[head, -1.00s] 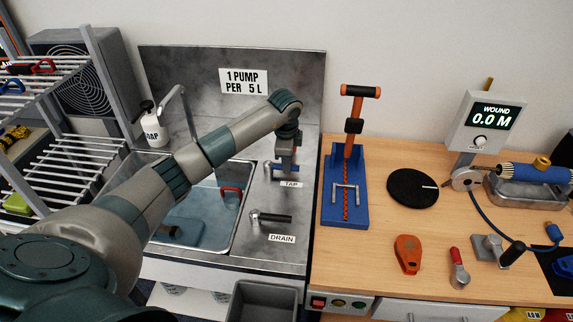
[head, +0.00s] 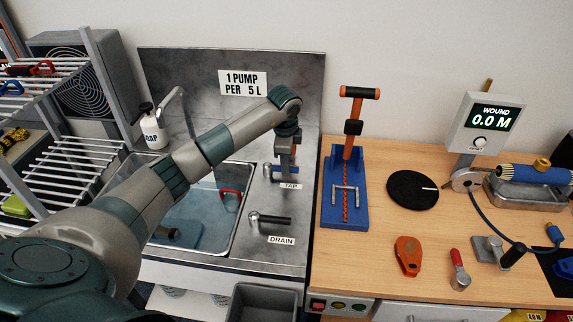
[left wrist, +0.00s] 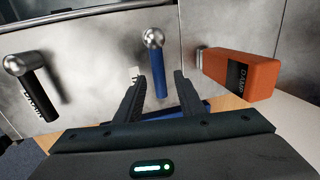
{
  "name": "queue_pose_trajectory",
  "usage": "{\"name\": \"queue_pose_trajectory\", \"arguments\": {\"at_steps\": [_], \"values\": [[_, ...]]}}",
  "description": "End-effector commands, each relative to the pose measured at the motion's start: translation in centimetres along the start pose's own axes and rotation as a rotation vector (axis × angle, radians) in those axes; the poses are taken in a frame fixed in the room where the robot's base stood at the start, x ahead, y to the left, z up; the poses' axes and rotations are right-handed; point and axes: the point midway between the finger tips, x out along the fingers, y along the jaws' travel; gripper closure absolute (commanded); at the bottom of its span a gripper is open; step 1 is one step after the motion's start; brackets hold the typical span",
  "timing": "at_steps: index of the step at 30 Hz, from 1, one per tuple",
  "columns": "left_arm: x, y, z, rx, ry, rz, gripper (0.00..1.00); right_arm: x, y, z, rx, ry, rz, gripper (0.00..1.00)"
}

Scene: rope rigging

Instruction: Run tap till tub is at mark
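The tap lever (left wrist: 157,75) is blue with a round metal knob, on the steel panel; in the head view it shows beside the TAP label (head: 291,186). My left gripper (head: 285,172) is at this lever. In the left wrist view its two dark fingers (left wrist: 158,100) stand apart, one on each side of the lever, with gaps showing. The tub (head: 243,222) is a steel sink basin holding bluish water, partly hidden by my left arm. I cannot make out a level mark. My right gripper is not in view.
The black drain lever (head: 275,220) is in front of the tap; it also shows in the wrist view (left wrist: 38,95). An orange block lettered DAMP (left wrist: 240,75) is close right of my fingers. A blue rope stand (head: 345,215) is on the bench. A sign (head: 243,83) reads "1 PUMP PER 5 L".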

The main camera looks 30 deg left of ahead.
Motion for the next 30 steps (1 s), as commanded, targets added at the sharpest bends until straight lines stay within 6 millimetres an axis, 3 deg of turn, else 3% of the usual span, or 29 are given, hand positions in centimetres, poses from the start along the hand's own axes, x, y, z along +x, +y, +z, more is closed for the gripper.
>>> {"name": "queue_pose_trajectory", "arguments": {"at_steps": [16,22,30], "values": [[-10.0,-0.1,0.0,0.000,0.003,-0.006,0.64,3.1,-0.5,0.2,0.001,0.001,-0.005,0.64],[-13.9,-0.2,0.1,-0.001,-0.001,-0.006,0.64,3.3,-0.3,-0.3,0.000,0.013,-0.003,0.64],[-15.8,-0.1,0.1,-0.001,-0.001,-0.003,0.64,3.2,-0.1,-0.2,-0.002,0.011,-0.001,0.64]]}}
